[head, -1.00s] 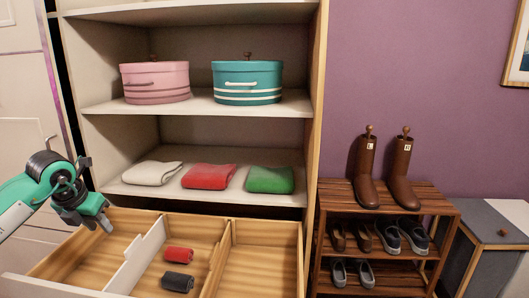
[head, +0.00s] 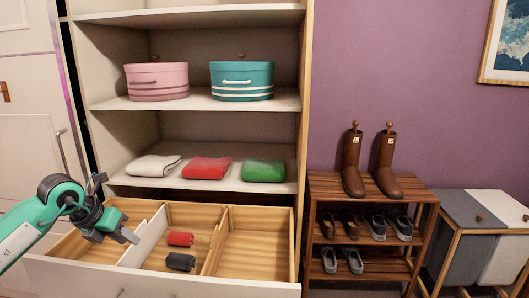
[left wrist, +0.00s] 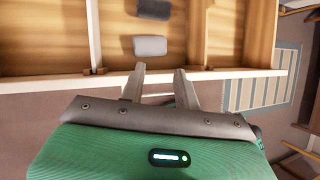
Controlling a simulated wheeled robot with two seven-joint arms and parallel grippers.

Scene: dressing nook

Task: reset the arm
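My left arm comes in from the left in the head view. Its gripper (head: 128,236) hangs in front of the open drawer's left part, above its front edge. The left wrist view shows its two fingers (left wrist: 159,70) spread apart with nothing held between them. Beyond the fingertips lie a light grey roll (left wrist: 150,46) and a dark roll (left wrist: 153,8) in the drawer. In the head view a red roll (head: 180,239) and the dark roll (head: 180,262) show there; the light grey roll does not show. My right gripper is in neither view.
The pulled-out drawer (head: 235,290) has wooden dividers and an empty right compartment. Shelves above hold a pink box (head: 156,84), a teal box (head: 242,84) and folded cloths (head: 207,168). A shoe rack (head: 415,190) and a hamper (head: 470,210) stand to the right.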

